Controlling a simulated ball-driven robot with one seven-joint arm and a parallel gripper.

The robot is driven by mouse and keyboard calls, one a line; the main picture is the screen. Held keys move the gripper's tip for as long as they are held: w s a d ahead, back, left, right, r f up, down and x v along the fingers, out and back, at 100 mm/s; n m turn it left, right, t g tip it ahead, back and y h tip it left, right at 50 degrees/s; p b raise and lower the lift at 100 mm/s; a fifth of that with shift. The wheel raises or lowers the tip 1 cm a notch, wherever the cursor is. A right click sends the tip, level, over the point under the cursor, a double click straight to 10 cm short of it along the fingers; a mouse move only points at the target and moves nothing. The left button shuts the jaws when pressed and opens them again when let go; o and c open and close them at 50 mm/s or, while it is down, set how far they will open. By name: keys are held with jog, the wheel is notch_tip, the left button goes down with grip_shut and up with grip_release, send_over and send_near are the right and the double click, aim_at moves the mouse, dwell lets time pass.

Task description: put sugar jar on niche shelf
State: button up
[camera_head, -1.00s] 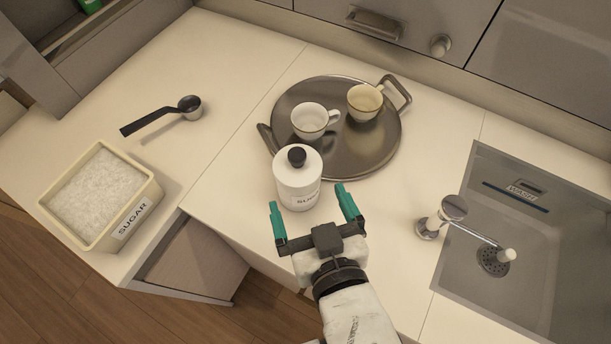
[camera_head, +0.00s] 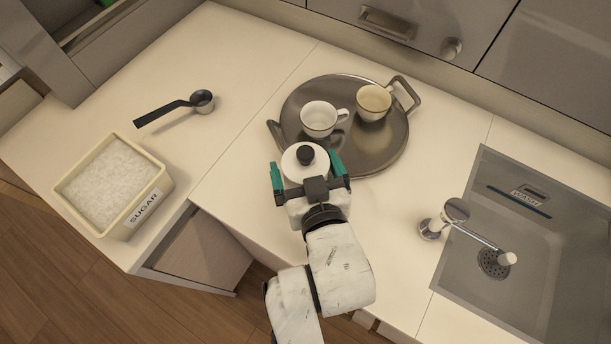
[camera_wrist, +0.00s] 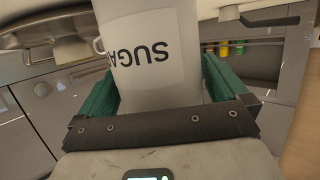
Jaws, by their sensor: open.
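The sugar jar (camera_head: 305,160) is white with a black knob on its lid and stands on the counter, at the front edge of the round tray. My gripper (camera_head: 306,168) is open, with one green finger on each side of the jar. In the wrist view the jar (camera_wrist: 158,55) sits between the green fingers of my gripper (camera_wrist: 155,85), its "SUGAR" label partly visible and upside down. My gripper hides the jar's lower body in the head view. I cannot make out the niche shelf for certain.
The dark round tray (camera_head: 375,155) holds two cups (camera_head: 319,118) (camera_head: 374,103) just behind the jar. A sugar bin (camera_head: 158,190) and a black scoop (camera_head: 172,108) lie to the left. A sink (camera_head: 470,275) with a faucet (camera_head: 480,238) is at the right.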

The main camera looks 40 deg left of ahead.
aim_at(306, 164)
jog(key=c, duration=1.1)
jog(key=shift+r, duration=0.1)
jog(key=shift+c, duration=0.2)
jog(key=shift+r, duration=0.5)
notch_tip(306, 164, up, 3)
jog(key=shift+s+d+f+b, duration=0.1)
jog(key=shift+s+f+b, duration=0.1)
jog(key=shift+b, duration=0.1)
jog(key=s+d+r+p, duration=0.5)
jog(key=s+d+r, duration=0.3)
jog(key=s, duration=0.3)
jog(key=shift+r, duration=0.7)
